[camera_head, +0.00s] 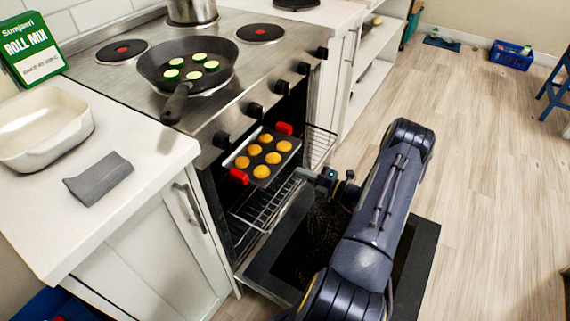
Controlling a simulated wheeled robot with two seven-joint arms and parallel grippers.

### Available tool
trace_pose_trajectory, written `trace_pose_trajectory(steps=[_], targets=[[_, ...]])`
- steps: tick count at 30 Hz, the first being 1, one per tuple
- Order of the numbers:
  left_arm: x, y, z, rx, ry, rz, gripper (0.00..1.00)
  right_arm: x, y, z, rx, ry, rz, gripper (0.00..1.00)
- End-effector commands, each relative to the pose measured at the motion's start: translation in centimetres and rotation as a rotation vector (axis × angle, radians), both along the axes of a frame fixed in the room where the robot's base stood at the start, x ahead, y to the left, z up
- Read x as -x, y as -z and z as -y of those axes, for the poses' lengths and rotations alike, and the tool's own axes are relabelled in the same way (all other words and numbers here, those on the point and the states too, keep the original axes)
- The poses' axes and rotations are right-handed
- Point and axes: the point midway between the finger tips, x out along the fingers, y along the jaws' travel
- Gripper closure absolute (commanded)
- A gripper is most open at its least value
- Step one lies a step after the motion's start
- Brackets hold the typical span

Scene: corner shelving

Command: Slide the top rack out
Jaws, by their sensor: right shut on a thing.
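The oven (212,172) is open, with its dark door (285,272) folded down. A wire rack (268,207) shows at the oven mouth, and wire bars also show to the right of the tray. A dark baking tray (262,172) with several golden rolls sits in the upper part of the opening, with red grips at two corners. My right gripper (308,176) is shut on the rack's front edge, just right of the tray. Its fingertips are small and partly hard to make out. I cannot tell how far the rack is out. My left gripper is not in view.
A frying pan (160,66) with courgette slices stands on the hob, its handle over the front edge. A white dish (42,138) and grey cloth (98,179) lie on the left counter. The wooden floor to the right is largely clear.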

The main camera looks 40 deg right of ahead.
Motion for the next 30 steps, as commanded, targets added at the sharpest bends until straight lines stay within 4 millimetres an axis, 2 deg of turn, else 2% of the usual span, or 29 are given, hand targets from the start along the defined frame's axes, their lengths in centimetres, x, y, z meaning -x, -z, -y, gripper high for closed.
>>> trace_pose_trajectory(steps=[1,6,12,18,28,29,30], targets=[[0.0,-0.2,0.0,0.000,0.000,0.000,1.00,1.2,0.0,0.4,0.000,0.005,-0.003,1.00],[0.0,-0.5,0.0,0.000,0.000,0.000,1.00,4.3,0.0,1.3,0.000,0.004,-0.004,1.00],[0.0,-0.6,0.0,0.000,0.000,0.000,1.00,6.4,0.0,1.9,0.000,0.002,-0.002,1.00],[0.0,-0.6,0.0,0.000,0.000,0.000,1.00,7.2,0.1,2.1,0.000,0.001,-0.002,1.00],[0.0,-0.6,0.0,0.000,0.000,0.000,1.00,7.3,0.1,2.1,0.000,0.000,-0.002,1.00],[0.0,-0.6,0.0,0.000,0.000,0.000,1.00,7.3,0.1,2.1,0.000,0.000,-0.002,0.88],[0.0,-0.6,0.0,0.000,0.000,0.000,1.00,7.2,0.1,2.1,0.000,0.000,-0.002,0.83]])
